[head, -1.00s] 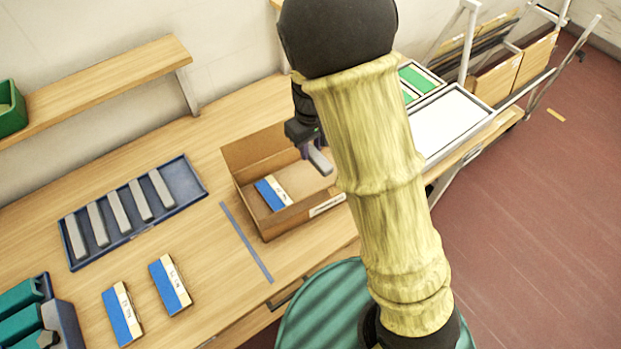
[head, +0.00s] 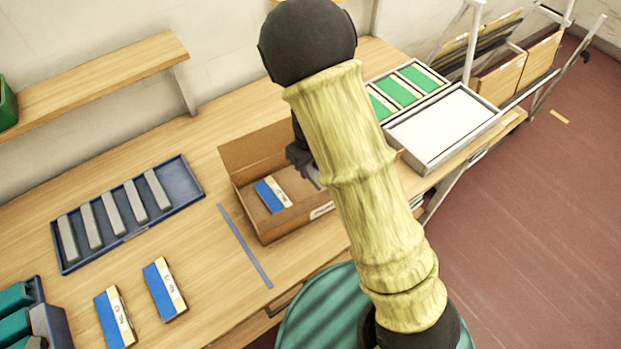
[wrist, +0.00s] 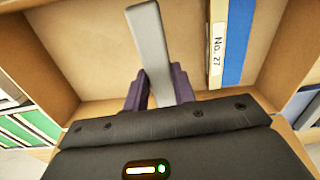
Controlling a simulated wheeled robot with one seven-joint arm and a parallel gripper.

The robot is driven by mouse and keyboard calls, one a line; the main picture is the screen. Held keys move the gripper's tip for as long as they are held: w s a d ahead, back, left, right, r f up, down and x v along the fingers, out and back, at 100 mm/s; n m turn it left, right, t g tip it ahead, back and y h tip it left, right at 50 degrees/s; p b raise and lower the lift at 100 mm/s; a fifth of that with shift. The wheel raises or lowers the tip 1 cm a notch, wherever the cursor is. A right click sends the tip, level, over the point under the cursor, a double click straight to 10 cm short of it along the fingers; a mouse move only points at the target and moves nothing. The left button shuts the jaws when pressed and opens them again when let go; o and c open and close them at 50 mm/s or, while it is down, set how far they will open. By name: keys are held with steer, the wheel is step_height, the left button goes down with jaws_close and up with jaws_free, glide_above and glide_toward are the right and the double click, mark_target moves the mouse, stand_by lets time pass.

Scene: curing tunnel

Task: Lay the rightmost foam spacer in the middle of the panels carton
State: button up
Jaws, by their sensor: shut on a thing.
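The panels carton (head: 237,156) is an open cardboard box on the bench, and its wall also shows in the wrist view (wrist: 50,75). A blue and cream panel box (head: 272,195) lies inside it; in the wrist view this box (wrist: 228,42) is marked "No. 27". My gripper (wrist: 150,88) is shut on a grey foam spacer (wrist: 149,45) over the carton's inside, beside the panel box and apart from it. Whether the spacer touches the carton floor I cannot tell. In the head view my arm hides most of the gripper and the spacer.
A blue tray (head: 185,182) holds several grey spacers, with its right end empty. Two blue and cream boxes (head: 164,289) lie in front of it. A blue strip (head: 245,246) runs left of the carton. Trays with green panels (head: 398,94) and a white surface (head: 445,125) stand at right.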

mark_target(311, 186)
steer(key=shift+d+f, duration=0.1)
steer(key=shift+f, duration=0.75)
steer(key=shift+d, duration=0.15)
steer(key=shift+s+f, duration=0.1)
steer(key=shift+f, duration=1.75)
steer(key=shift+f, duration=0.1)
steer(key=o, duration=1)
steer(key=shift+o, duration=0.2)
